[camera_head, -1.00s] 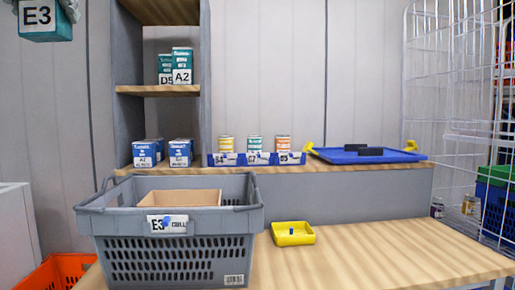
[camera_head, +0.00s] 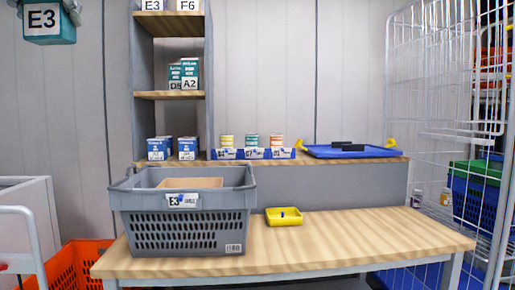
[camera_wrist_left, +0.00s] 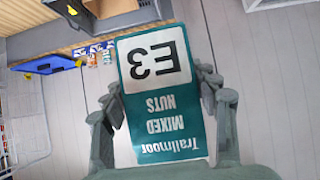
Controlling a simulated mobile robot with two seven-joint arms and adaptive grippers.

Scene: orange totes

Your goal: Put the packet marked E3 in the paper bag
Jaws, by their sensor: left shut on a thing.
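The teal packet marked E3 (camera_head: 48,28) hangs at the top left of the head view. My left gripper (camera_wrist_left: 160,92) is shut on it, with fingers on both sides. In the left wrist view the packet (camera_wrist_left: 165,125) appears upside down and reads "Trailmoor mixed nuts". A brown, open-looking thing (camera_head: 191,183), perhaps the paper bag, sits inside the grey basket (camera_head: 180,232) on the table; the basket wall hides most of it. The basket front carries an E3 label. The packet is apart from the basket, above and left of it. My right gripper is not in view.
The wooden table (camera_head: 350,238) is clear on its right. Behind are a shelf unit (camera_head: 143,95) with packets, several tins, and a blue tray (camera_head: 350,152). Orange totes (camera_head: 75,268) stand left; a wire cage (camera_head: 437,80) stands right.

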